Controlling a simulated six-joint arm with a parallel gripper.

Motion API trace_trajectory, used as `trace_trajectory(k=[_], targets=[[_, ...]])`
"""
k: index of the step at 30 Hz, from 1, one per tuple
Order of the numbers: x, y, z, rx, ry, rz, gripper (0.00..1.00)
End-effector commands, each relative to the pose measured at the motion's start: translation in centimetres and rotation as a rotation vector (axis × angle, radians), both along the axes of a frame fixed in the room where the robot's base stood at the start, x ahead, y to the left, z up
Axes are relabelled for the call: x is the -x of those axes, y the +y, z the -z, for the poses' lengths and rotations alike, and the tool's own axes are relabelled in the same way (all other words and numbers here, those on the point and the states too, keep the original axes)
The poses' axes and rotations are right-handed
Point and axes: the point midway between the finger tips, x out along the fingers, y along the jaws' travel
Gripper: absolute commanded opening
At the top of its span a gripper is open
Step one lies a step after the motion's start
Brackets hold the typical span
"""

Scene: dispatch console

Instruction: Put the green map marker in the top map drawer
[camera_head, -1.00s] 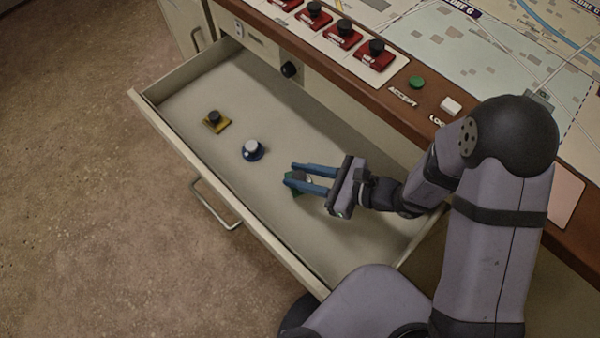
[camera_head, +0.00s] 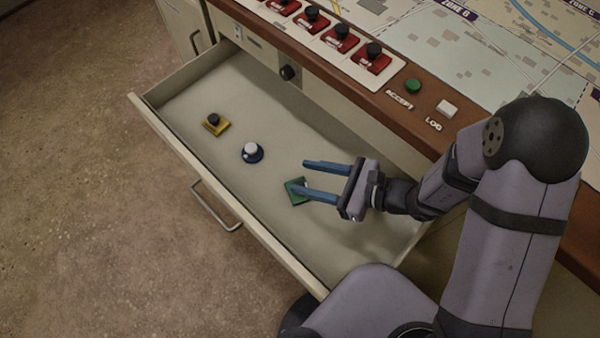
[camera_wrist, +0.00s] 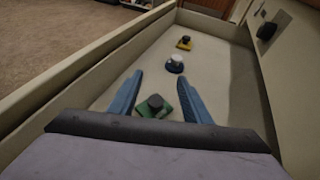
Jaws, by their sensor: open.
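The green map marker (camera_head: 294,191) has a green base and lies on the floor of the open top drawer (camera_head: 277,233). In the wrist view the green map marker (camera_wrist: 144,108) shows a dark knob and sits low between the two blue fingers. My gripper (camera_head: 306,179) is open and empty inside the drawer area, with one finger partly covering the marker in the head view. In the wrist view the spread fingertips of my gripper (camera_wrist: 159,78) reach past the marker on both sides. I cannot tell whether a finger touches it.
A blue marker with a white knob (camera_head: 252,153) and a yellow marker with a dark knob (camera_head: 215,124) stand further left in the drawer. Red markers (camera_head: 341,38) line the console edge above, near a green button (camera_head: 413,86). The drawer floor between is clear.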

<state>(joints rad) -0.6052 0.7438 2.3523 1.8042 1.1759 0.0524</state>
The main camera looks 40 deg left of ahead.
Motion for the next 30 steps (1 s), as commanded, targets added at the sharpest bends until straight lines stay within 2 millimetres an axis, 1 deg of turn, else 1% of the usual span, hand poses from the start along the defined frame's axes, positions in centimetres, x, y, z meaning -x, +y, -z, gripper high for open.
trace_trajectory(k=[1, 6, 12, 28, 30], targets=[[-0.5, -0.7, -0.4, -0.002, -0.002, 0.006, 0.44], [-1.1, -2.6, -1.2, -0.001, -0.001, 0.004, 0.44], [-1.5, -3.8, -1.7, 0.0, -0.001, 0.002, 0.44], [-1.5, -4.0, -1.7, 0.0, -0.001, 0.0, 0.44], [-1.5, -4.1, -2.1, 0.003, -0.004, -0.003, 0.44]])
